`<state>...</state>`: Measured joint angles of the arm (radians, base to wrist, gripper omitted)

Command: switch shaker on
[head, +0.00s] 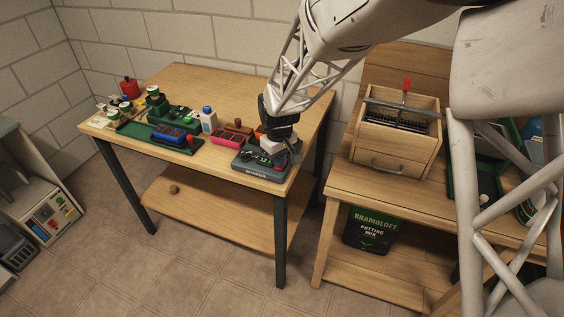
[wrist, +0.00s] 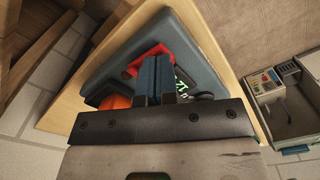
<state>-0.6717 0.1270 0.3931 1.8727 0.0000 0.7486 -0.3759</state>
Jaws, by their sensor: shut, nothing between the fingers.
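The shaker (head: 258,172) is a dark grey box with its name on the front, at the right front corner of the left table. Its top shows small green lit marks in the head view. In the wrist view, the shaker (wrist: 190,45) fills the middle, with a red part (wrist: 135,68), an orange round part (wrist: 115,102) and a green display (wrist: 181,88). My gripper (head: 277,148) is over the shaker's top. In the wrist view, the fingers of my gripper (wrist: 158,75) are together and empty, in front of the red part. Whether they touch it is unclear; they hide part of it.
A pink-red tray (head: 225,138), a white bottle (head: 209,120), a blue tray (head: 168,133) and a green rack (head: 135,131) stand left of the shaker. A wooden box with a drawer (head: 395,135) stands on the right bench. The left table's back is clear.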

